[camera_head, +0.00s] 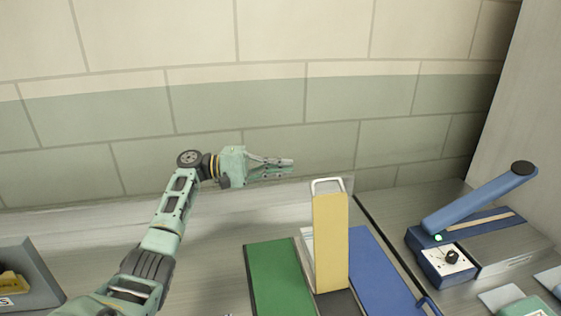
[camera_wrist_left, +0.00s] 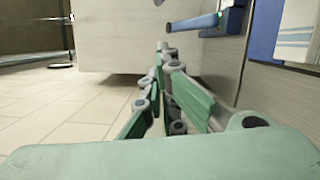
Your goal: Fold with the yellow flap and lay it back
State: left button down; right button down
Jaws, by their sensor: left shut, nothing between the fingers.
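The yellow flap (camera_head: 331,243) stands upright in the head view, with a pale wire-like loop (camera_head: 327,184) at its top. A green panel (camera_head: 277,278) lies to its left and a blue panel (camera_head: 386,277) to its right. My left gripper (camera_head: 291,163) is shut and empty, in front of the tiled wall, up and to the left of the yellow flap and apart from it. In the left wrist view its fingers (camera_wrist_left: 160,50) are together with nothing between them. The flap does not show there. My right gripper is not in view.
A blue sealer-like device (camera_head: 465,240) with a raised arm (camera_head: 480,199) stands at the right. A grey bin (camera_head: 27,275) with yellow things stands at the far left.

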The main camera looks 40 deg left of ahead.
pick_arm(q)
jog(key=w+d+p, duration=0.1)
jog(key=d+p, duration=0.4)
jog(key=d, duration=0.3)
jog(key=shift+w+r, duration=0.25)
jog(key=shift+r, duration=0.05)
jog(key=shift+d, duration=0.1)
